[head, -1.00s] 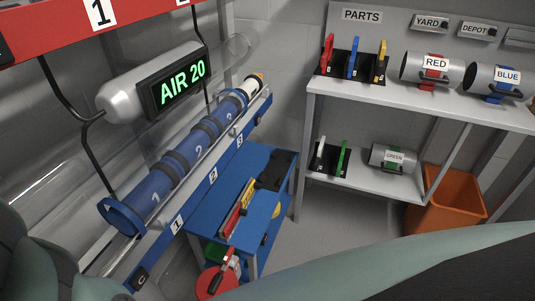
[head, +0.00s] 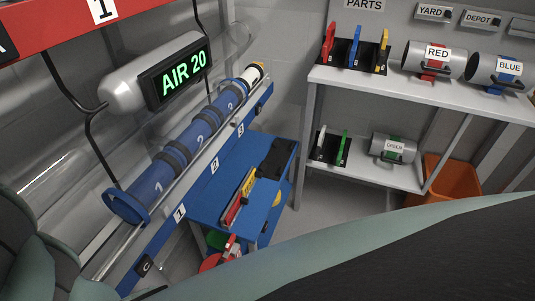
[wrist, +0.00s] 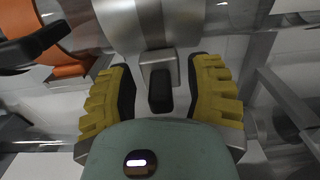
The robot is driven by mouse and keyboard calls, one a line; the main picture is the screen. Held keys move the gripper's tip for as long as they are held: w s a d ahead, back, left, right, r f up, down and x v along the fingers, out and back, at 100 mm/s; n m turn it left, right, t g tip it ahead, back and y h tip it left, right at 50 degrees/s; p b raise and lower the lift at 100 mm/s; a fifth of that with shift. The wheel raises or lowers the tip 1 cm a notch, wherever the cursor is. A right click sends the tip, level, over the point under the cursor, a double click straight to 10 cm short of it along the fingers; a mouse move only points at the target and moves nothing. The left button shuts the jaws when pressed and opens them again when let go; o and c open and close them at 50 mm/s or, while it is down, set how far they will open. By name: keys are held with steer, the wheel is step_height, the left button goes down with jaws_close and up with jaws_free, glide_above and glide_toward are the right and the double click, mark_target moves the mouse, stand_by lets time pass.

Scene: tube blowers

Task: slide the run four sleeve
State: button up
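In the wrist view, my gripper (wrist: 160,82) has two yellow ribbed fingers with dark inner pads. They stand apart on either side of a small grey block with a dark front (wrist: 160,85). A thin gap shows beside the block, so the fingers do not appear closed on it. The block sits on a shiny metal sleeve (wrist: 145,22) around a clear tube. No number is readable on this sleeve, so I cannot confirm it is run four. My gripper is out of sight in the head view.
A blue numbered tube run (head: 182,150) lies on a blue rail at left, under an AIR 20 display (head: 175,72). A blue cart (head: 265,165) stands beside it. At right are parts shelves (head: 430,88) and an orange bin (head: 450,180).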

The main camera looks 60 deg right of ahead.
jaws_close()
steer(key=shift+s+f, duration=0.1)
stand_by(0.3)
steer(key=shift+a+f+b, duration=0.15)
steer(key=shift+b, duration=0.45)
steer(key=a+b, duration=0.1)
steer(key=b, duration=0.6)
steer(key=shift+s+a, duration=0.25)
steer(key=shift+a, duration=0.15)
steer(key=shift+r, duration=0.2)
